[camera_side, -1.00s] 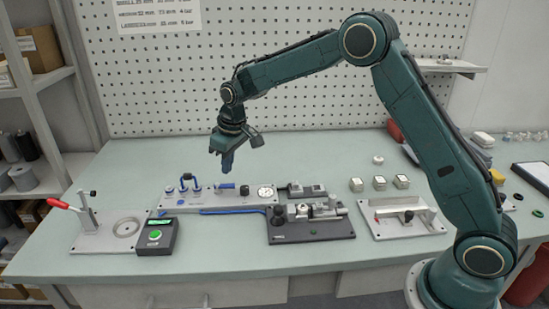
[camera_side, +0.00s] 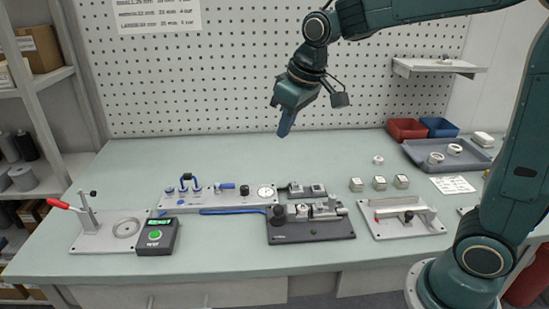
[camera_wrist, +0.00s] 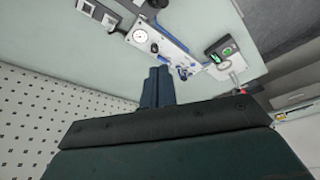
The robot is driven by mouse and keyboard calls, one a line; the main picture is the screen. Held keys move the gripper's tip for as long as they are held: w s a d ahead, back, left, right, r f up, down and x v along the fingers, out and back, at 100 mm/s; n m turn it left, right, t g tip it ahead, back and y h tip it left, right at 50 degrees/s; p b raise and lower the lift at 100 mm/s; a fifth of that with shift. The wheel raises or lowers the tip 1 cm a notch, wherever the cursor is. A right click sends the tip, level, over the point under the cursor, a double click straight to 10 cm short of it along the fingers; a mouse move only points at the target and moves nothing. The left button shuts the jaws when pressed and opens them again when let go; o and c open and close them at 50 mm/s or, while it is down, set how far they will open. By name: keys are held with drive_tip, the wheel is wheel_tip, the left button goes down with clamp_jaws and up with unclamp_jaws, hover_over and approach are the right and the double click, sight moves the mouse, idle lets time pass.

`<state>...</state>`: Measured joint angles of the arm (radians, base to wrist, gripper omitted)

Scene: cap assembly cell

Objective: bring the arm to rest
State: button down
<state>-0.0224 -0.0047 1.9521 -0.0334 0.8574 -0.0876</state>
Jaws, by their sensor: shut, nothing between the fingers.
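My gripper (camera_side: 285,125) hangs in the air above the rear part of the bench, in front of the pegboard. Its fingers are together and hold nothing. They point down and slightly left.
Below stand a grey panel with a gauge (camera_side: 228,202), a dark fixture (camera_side: 312,232), a light fixture plate (camera_side: 405,228) and a green-button box (camera_side: 157,237). A pegboard (camera_side: 230,70) rises behind. A grey tray (camera_side: 428,162) and red bin (camera_side: 405,129) are at right.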

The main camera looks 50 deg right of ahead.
drive_tip(key=s+d+m+t, duration=0.1)
drive_tip(key=s, duration=2)
drive_tip(key=shift+s+d+f+m+t, duration=0.25)
drive_tip(key=shift+s+f+m+t, duration=0.05)
drive_tip(key=shift+s+t, duration=0.1)
drive_tip(key=shift+w, duration=0.2)
